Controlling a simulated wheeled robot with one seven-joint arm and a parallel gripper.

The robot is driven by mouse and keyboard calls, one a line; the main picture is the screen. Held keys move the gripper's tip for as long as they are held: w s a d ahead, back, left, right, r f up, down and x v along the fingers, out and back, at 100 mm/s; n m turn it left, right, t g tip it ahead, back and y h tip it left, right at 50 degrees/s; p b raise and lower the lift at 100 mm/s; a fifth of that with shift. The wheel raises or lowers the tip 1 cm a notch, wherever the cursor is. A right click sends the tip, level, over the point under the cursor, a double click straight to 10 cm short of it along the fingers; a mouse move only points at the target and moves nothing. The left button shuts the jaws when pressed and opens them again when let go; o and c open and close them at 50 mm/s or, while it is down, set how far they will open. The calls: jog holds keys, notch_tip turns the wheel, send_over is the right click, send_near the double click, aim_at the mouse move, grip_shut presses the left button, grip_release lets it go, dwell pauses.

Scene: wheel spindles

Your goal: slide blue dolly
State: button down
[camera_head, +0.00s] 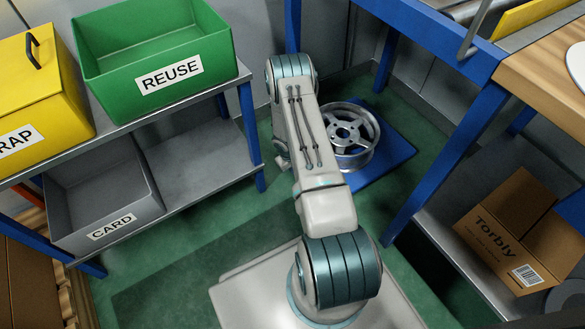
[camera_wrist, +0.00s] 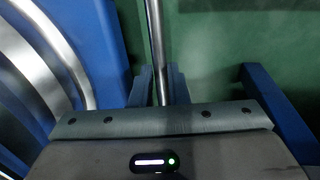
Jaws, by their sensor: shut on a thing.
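The blue dolly (camera_head: 398,157) is a flat blue platform on the green floor, between the shelf and the bench. A silver spoked wheel (camera_head: 352,130) lies on it. My arm covers the dolly's left side in the head view. In the wrist view the dolly (camera_wrist: 108,40) fills the left, with part of the wheel (camera_wrist: 40,60) on it. My gripper (camera_wrist: 158,82) is shut on an upright-looking metal bar (camera_wrist: 155,35) beside the dolly's edge, likely its handle. Where the bar joins the dolly is hidden.
A shelf (camera_head: 205,98) with a green REUSE bin (camera_head: 150,55) and grey CARD bin (camera_head: 105,200) stands left. A blue bench leg (camera_head: 432,165) stands close right of the dolly. A carton (camera_head: 515,230) sits on the right lower shelf. Green floor (camera_head: 225,225) is open in front.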

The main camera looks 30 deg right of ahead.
jog(key=c, duration=1.4)
grip_release()
jog(key=shift+a, duration=0.1)
notch_tip(320, 180, up, 14)
jog(key=a+p, duration=0.2)
jog(key=p, duration=0.3)
jog(key=shift+a+f, duration=0.2)
jog(key=shift+a, duration=0.1)
jog(key=shift+s, duration=0.1)
jog(key=shift+c, duration=0.4)
